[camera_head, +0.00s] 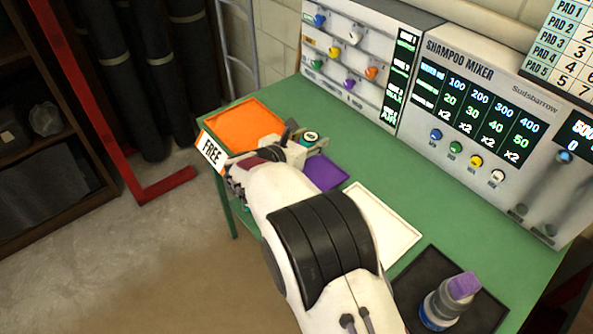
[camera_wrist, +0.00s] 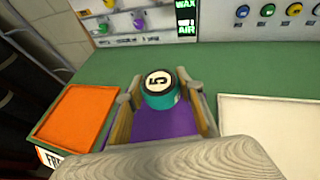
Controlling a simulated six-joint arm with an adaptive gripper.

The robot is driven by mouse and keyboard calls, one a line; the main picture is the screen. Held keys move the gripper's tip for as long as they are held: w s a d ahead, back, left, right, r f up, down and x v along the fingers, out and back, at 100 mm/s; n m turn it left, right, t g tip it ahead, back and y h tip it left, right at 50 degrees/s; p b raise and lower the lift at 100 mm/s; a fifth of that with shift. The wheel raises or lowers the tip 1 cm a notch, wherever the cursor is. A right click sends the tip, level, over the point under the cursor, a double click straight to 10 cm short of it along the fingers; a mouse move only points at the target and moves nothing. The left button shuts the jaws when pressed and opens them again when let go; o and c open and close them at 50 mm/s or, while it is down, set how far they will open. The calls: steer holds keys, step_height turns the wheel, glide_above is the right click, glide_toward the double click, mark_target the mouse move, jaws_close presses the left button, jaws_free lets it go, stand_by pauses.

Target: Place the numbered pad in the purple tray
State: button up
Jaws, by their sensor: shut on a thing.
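The numbered pad (camera_wrist: 160,92) is a short teal cylinder with a white top marked 5. It also shows small in the head view (camera_head: 310,137). My gripper (camera_wrist: 163,98) is shut on the pad, one finger on each side; in the head view my gripper (camera_head: 300,142) is partly behind my own arm. The purple tray (camera_wrist: 150,133) lies below and on the near side of the pad in the wrist view. It also shows in the head view (camera_head: 325,173), partly hidden by my arm. I cannot tell whether the pad touches the tray.
An orange tray (camera_head: 245,124) with a FREE sign (camera_head: 211,152) lies left of the purple one. A white tray (camera_head: 391,222) lies to the right. A black tray (camera_head: 420,285) holds a purple-capped bottle (camera_head: 445,302). The shampoo mixer panel (camera_head: 480,115) stands behind the green table (camera_head: 440,215).

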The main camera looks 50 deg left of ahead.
steer(key=s+a+f+n+g+y, duration=0.1)
steer(key=s+a+n+y, duration=0.1)
steer(key=a, duration=0.3)
steer(key=shift+s+f+n+y, duration=0.4)
steer(key=shift+s+y, duration=0.1)
steer(key=shift+s, duration=0.2)
steer(key=shift+f, duration=3.1)
steer(key=shift+f, duration=1.9)
steer(key=shift+f, duration=0.1)
steer(key=o, duration=0.9)
